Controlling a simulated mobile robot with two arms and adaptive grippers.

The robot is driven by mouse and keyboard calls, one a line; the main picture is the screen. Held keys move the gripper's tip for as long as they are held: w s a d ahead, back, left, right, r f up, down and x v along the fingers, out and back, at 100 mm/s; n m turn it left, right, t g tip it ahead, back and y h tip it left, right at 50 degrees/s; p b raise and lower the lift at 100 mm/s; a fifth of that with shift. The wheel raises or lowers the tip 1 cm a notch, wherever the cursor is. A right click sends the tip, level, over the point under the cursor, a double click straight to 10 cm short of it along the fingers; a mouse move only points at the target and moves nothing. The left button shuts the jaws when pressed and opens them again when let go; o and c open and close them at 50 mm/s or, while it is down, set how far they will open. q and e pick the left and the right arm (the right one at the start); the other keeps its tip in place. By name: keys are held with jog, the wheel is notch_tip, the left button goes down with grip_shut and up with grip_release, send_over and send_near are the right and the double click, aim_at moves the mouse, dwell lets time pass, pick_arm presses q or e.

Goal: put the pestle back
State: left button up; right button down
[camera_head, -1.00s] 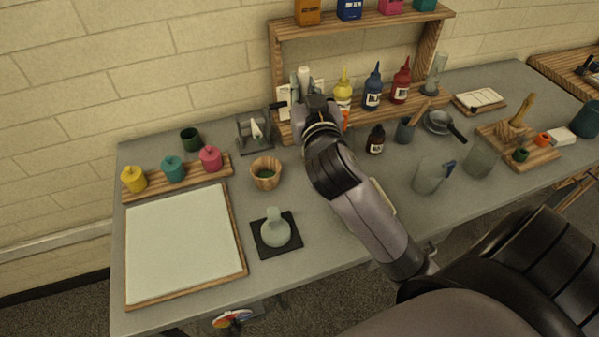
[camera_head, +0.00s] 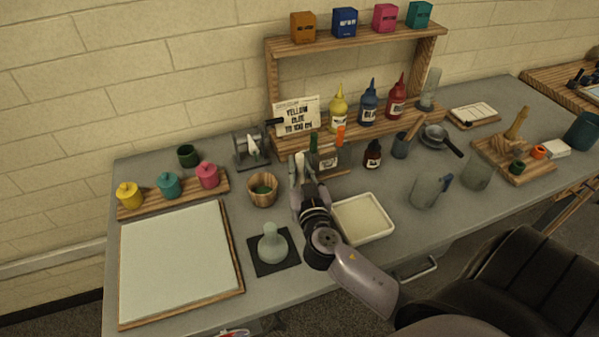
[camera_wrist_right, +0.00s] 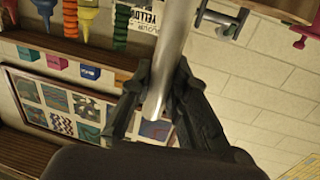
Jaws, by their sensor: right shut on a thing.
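My right gripper (camera_head: 302,172) is in the middle of the head view, over the bench right of the wooden bowl. In the right wrist view, its fingers (camera_wrist_right: 158,92) are shut on a smooth pale grey rod, which I take to be the pestle (camera_wrist_right: 173,45). The rod's far end runs out of the picture. In the head view the gripper largely hides it. A wooden bowl with green matter inside (camera_head: 263,201), mortar-like, stands left of the gripper, apart from it. My left gripper is not in view.
A frosted glass piece (camera_head: 272,243) stands on a dark mat below the bowl. A white tray (camera_head: 390,238) lies right of my wrist. A glass jug (camera_head: 424,193) is at right.

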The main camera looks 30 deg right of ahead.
jog(key=shift+f, duration=0.65)
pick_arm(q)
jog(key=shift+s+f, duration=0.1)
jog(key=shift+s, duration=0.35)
pick_arm(e)
jog(key=shift+f, duration=0.15)
jog(key=c, duration=1.5)
grip_release()
jog(key=shift+c, duration=0.2)
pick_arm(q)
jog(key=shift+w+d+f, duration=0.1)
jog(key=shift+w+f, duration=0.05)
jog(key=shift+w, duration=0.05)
